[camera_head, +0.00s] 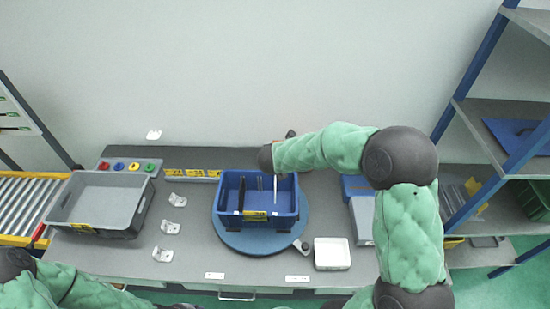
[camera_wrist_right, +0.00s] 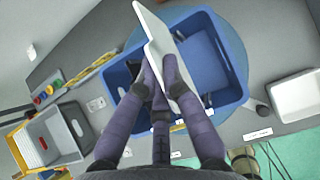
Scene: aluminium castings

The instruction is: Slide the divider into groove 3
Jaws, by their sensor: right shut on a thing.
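A white divider plate (camera_wrist_right: 160,35) is pinched between the purple fingers of my right gripper (camera_wrist_right: 160,72) in the wrist view. In the head view the white divider (camera_head: 275,189) shows as a thin upright strip over the right part of the blue bin (camera_head: 228,222). A dark divider (camera_head: 241,193) stands in the bin's left part, and a short grey piece (camera_head: 260,183) shows near its middle. I cannot tell which groove the white divider lines up with, or whether its lower edge is in one. The groove numbers are unreadable. My left gripper is out of view.
The bin stands on a round blue turntable (camera_head: 252,243). A grey tray (camera_head: 137,215) is at left, with several metal castings (camera_head: 168,227) beside it. A white dish (camera_head: 332,254) lies at right. Shelving (camera_head: 490,112) stands at far right.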

